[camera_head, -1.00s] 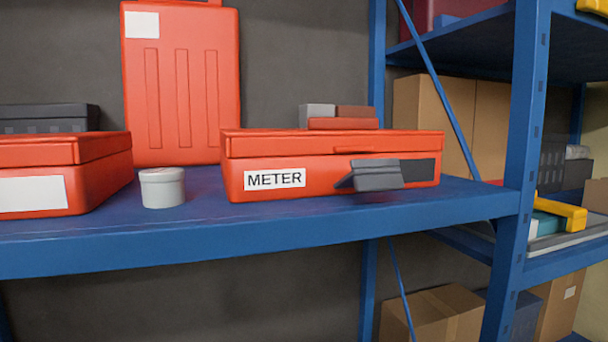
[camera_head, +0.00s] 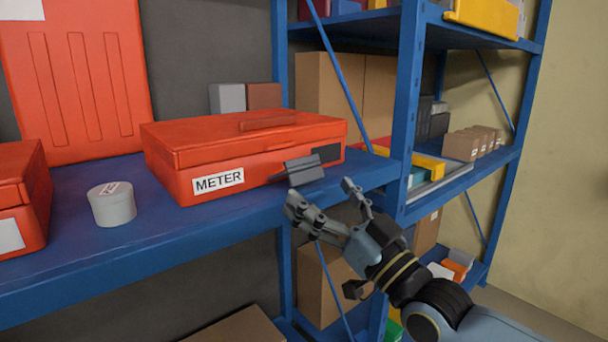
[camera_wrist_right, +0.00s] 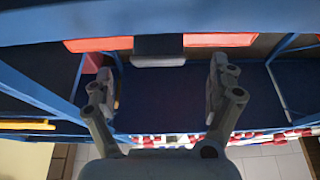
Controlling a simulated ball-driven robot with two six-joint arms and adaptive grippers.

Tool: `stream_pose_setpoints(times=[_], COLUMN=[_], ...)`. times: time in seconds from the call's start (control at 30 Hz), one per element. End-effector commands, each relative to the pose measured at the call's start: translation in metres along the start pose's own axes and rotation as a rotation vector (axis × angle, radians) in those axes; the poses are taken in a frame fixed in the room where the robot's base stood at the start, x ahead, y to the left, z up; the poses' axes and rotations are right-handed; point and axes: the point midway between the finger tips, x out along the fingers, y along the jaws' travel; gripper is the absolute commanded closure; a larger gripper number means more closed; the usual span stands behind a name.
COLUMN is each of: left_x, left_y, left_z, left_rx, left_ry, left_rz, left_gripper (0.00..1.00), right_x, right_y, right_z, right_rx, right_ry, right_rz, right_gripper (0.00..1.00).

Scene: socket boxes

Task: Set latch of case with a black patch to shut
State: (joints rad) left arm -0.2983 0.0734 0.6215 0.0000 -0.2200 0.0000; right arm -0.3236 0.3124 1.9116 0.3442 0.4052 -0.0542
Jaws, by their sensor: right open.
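The red METER case (camera_head: 245,155) sits on the blue shelf in the head view, with a white label (camera_head: 218,181) and a black patch (camera_head: 326,154) on its front. Its grey latch (camera_head: 303,170) juts out from the front beside the patch, tilted away from the face. My right gripper (camera_head: 320,194) is open and empty, just in front of and below the latch. In the right wrist view, my right gripper's fingers (camera_wrist_right: 162,80) stand apart, with the grey latch (camera_wrist_right: 158,61) beyond and between them. My left gripper is not in view.
A white round tub (camera_head: 112,204) stands left of the case on the blue shelf (camera_head: 165,235). Another red case (camera_head: 22,195) is at the left edge, and a tall red case (camera_head: 75,70) stands behind. A blue upright (camera_head: 405,110) rises right of the gripper.

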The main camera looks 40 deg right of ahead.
Motion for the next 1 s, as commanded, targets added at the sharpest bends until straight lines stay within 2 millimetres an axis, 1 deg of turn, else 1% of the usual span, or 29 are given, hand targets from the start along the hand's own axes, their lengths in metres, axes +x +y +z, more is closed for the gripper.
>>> stream_pose_setpoints(times=[0.03, 0.1, 0.27, 0.4, 0.63, 0.67, 1.0], left_x=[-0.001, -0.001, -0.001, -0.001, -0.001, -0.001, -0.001], left_y=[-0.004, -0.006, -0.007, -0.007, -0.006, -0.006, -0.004], left_z=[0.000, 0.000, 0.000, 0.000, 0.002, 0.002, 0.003], left_rx=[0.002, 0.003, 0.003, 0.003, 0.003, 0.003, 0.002], left_ry=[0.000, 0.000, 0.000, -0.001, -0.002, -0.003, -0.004], left_rz=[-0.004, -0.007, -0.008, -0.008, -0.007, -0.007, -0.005], left_gripper=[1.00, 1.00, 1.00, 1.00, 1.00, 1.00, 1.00], right_x=[0.011, 0.024, 0.043, 0.049, 0.049, 0.049, 0.049], right_y=[0.000, 0.000, 0.000, 0.000, 0.000, 0.000, 0.000], right_z=[-0.001, -0.001, 0.000, 0.001, 0.001, 0.001, 0.001], right_rx=[0.000, 0.000, -0.001, 0.000, 0.000, 0.000, 0.000], right_ry=[0.004, 0.002, 0.001, -0.002, -0.002, -0.002, -0.002], right_rz=[0.001, 0.001, 0.000, 0.000, 0.000, 0.000, 0.000], right_gripper=[0.10, 0.10, 0.10, 0.10, 0.10, 0.12, 0.57])
